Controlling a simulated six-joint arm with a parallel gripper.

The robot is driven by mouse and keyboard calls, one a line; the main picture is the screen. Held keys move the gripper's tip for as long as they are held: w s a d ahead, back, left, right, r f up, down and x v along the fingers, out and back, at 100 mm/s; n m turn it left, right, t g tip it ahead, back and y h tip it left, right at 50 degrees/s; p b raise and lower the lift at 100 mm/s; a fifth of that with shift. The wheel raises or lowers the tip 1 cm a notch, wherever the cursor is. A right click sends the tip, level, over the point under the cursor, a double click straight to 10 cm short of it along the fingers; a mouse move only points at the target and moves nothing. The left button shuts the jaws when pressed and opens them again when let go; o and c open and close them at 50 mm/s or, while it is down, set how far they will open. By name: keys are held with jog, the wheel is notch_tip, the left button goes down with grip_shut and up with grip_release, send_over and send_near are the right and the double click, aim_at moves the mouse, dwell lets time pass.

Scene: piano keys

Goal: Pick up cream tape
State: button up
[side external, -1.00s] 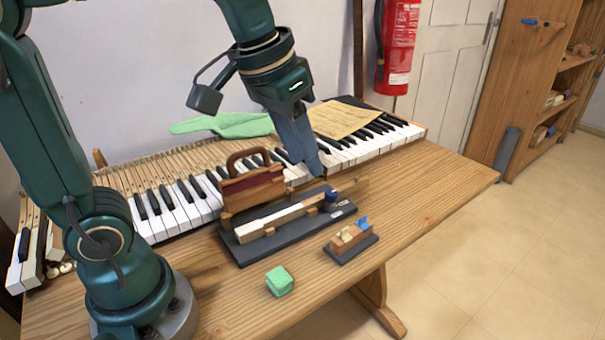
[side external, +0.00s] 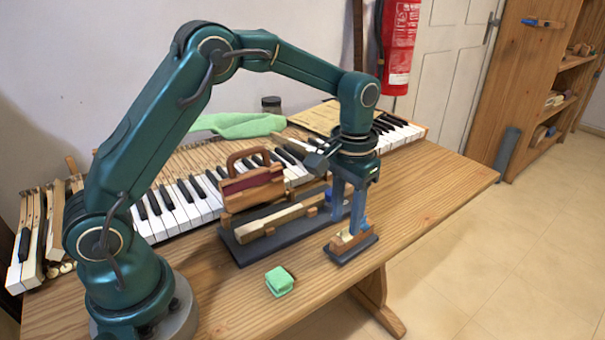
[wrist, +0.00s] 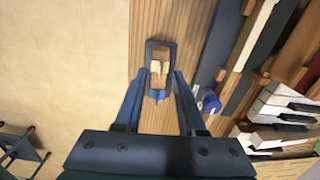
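The cream tape (side external: 345,238) is a small pale piece on the wooden block of a small dark-based stand (side external: 343,258) near the table's front edge. In the wrist view the cream tape (wrist: 155,67) shows on the stand, with a blue piece (wrist: 157,96) at its near end. My gripper (side external: 346,222) points down just above the stand. Its fingers are apart, one on either side of the stand in the wrist view (wrist: 160,76), with nothing held. The fingers partly hide the stand in the side view.
A larger dark base (side external: 249,252) with a key model and a brown handled block (side external: 252,189) stands just left of my gripper. A green block (side external: 279,281) lies nearer the front. Piano keys (side external: 180,214) run behind. The table right of the stand is clear.

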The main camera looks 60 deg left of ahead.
jog(key=shift+f, duration=1.05)
grip_shut()
dwell(0.6)
